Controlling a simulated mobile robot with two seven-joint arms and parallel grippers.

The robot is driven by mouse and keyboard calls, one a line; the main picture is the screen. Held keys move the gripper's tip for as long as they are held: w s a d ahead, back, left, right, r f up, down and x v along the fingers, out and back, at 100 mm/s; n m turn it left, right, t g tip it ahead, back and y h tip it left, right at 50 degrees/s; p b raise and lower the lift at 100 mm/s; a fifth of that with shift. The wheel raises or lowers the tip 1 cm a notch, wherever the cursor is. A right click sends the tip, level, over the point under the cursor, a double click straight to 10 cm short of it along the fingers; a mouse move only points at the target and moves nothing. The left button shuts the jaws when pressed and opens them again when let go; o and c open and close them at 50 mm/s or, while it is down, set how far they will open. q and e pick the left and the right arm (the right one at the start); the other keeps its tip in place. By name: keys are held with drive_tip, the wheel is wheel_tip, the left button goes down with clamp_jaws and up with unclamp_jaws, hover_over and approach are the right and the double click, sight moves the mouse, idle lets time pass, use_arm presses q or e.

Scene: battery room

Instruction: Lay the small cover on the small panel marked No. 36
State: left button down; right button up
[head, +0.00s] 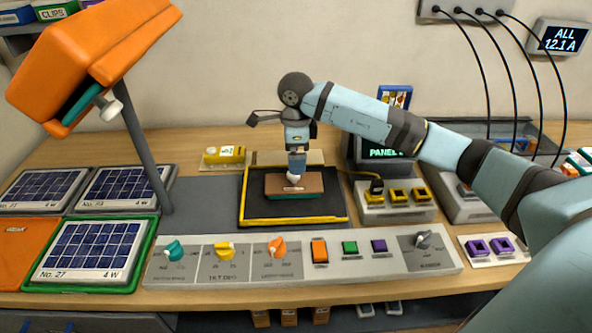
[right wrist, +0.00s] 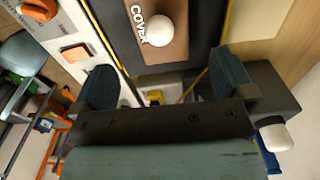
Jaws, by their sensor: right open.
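The brown small cover (head: 310,186) has a white knob on top and lies on a black tray (head: 325,210) with yellow edges. In the right wrist view the cover (right wrist: 150,55) reads "COVER" and its knob is near the top. My right gripper (head: 294,172) is above the cover, close to the knob. Its two fingers (right wrist: 165,85) are apart with nothing between them. I cannot make out a panel marked No. 36. My left gripper is not in view.
Solar panels lie at the left, one marked No. 27 (head: 92,245) in a green frame. A tilted orange lamp (head: 95,60) stands over them. A control strip (head: 300,262) with knobs and buttons runs along the front. A yellow-button box (head: 395,212) stands right of the tray.

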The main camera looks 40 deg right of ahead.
wheel_tip(320, 180, up, 4)
drive_tip(key=shift+f, duration=0.1)
idle(0.6)
